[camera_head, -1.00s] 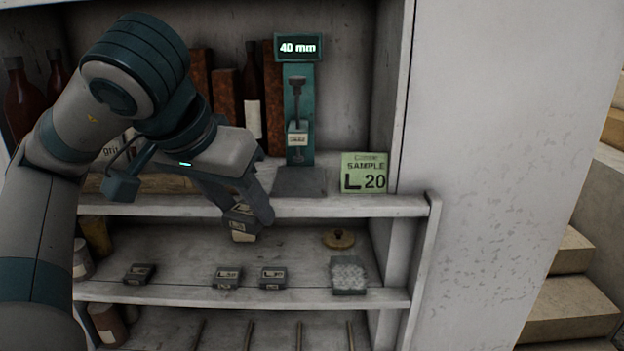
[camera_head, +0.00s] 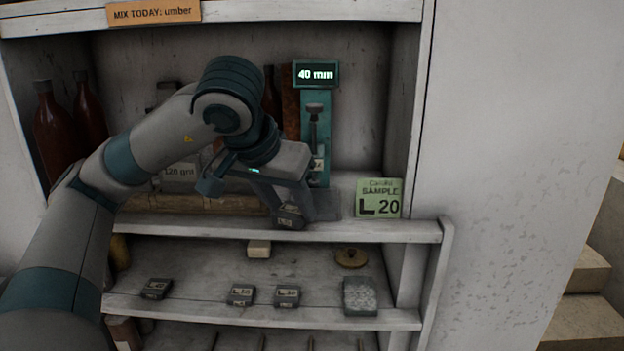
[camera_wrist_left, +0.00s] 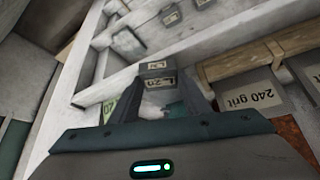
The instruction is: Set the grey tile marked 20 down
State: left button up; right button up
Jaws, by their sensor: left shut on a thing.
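My left gripper (camera_head: 293,219) is shut on a small dark grey tile (camera_head: 288,221) with a pale label, at the front edge of the upper shelf. In the left wrist view the tile (camera_wrist_left: 158,81) sits between the fingertips, and its label seems to read L 20. I cannot tell whether it touches the shelf. A teal stand (camera_head: 316,150) with a display reading 40 mm rises just behind the gripper, its base partly hidden. A green card (camera_head: 378,199) reading SAMPLE L 20 stands to the right. My right gripper is not in view.
The lower shelf (camera_head: 200,313) holds several labelled grey tiles (camera_head: 240,295), a pale block (camera_head: 259,249), a round brass-coloured lid (camera_head: 351,257) and a speckled grey block (camera_head: 360,296). Red-brown bottles (camera_head: 55,130) stand at the back left. A side wall (camera_head: 400,130) bounds the right.

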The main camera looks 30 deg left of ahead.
aim_at(312, 183)
pick_arm(q)
jog(key=w, duration=0.3)
jog(key=w+p, duration=0.1)
jog(key=shift+w+a+r, duration=0.1)
jog(key=shift+w+a, duration=0.05)
jog(key=shift+a, duration=0.2)
jog(key=shift+w, duration=0.3)
jog(key=w, duration=0.1)
jog(key=w+p, duration=0.2)
jog(key=shift+w+a+r, duration=0.1)
jog(key=shift+w+a, duration=0.1)
jog(key=shift+a, duration=0.1)
jog(key=shift+w+a+p, duration=0.1)
jog(key=shift+w+p, duration=0.2)
jog(key=shift+f, duration=0.3)
jog(key=shift+s+f, duration=0.1)
jog(key=shift+f, duration=0.05)
jog(key=shift+f, duration=0.1)
